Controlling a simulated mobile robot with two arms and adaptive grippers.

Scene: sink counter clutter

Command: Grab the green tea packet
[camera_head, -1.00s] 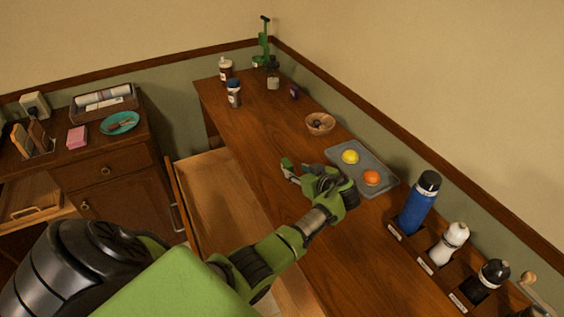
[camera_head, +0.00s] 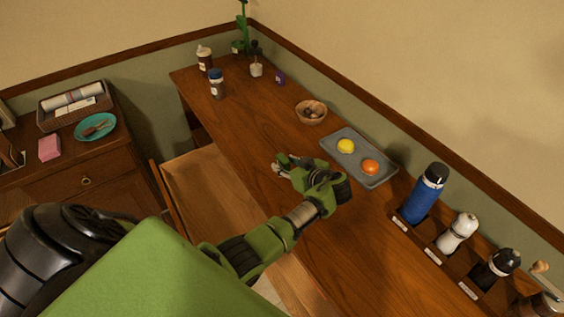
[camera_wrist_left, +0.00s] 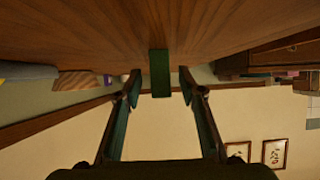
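A narrow dark green upright block (camera_wrist_left: 160,73), which looks like the green tea packet, stands against the wooden counter in the left wrist view, which shows the scene upside down. My left gripper (camera_head: 281,165) is low over the middle of the counter in the head view. Its two fingers are spread, one on each side of the block, with gaps between. In the head view I cannot tell the packet apart from the green gripper parts. My right gripper is not in view.
A grey tray (camera_head: 376,180) with a yellow and an orange item lies beyond the gripper. A wooden bowl (camera_head: 311,116) stands behind it. A blue bottle (camera_head: 425,196) and other bottles stand in a rack at right.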

